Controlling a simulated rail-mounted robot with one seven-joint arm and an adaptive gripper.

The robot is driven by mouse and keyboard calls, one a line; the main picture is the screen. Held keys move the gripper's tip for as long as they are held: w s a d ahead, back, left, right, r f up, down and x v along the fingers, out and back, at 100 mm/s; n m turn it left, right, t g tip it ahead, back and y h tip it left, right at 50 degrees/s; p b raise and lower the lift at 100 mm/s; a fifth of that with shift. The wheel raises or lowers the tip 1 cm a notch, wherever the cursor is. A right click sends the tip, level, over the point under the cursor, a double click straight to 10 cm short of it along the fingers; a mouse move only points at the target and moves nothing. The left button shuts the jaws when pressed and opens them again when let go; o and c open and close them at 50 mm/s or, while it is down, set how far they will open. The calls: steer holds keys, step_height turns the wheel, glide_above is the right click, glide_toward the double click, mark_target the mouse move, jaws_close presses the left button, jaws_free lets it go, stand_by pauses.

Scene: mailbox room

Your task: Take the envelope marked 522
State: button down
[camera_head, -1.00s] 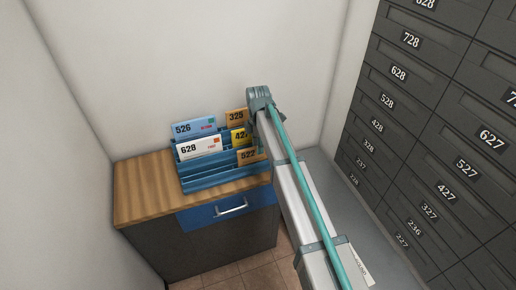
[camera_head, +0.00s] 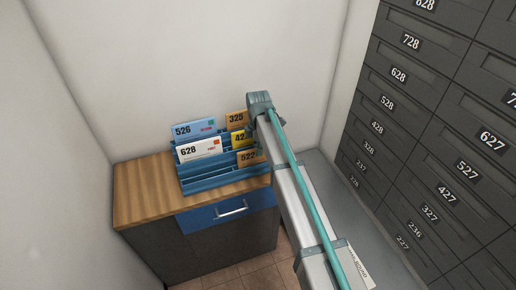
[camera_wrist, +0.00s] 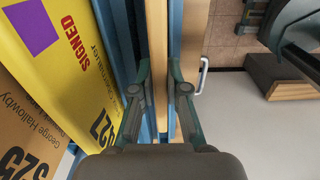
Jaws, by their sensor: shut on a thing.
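The tan envelope marked 522 (camera_head: 247,158) stands in the front right of a blue letter rack (camera_head: 200,184). In the wrist view, its edge (camera_wrist: 157,35) runs between the fingers of my gripper (camera_wrist: 157,72), which is shut on it. The envelope still sits among the rack's blue dividers. In the head view my arm hides the gripper and the envelope's right part. The yellow envelope marked 427 (camera_wrist: 60,60) stands behind it, to the left in the wrist view.
The rack also holds envelopes 526 (camera_head: 190,129), 628 (camera_head: 198,149) and 325 (camera_head: 236,119). It stands on a wood-topped cabinet (camera_head: 145,190) with a blue drawer (camera_head: 215,214). A wall of dark numbered mailboxes (camera_head: 440,140) is at the right.

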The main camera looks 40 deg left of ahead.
steer(key=shift+r, duration=0.1)
steer(key=shift+r+p, duration=1.25)
steer(key=shift+r, duration=1.2)
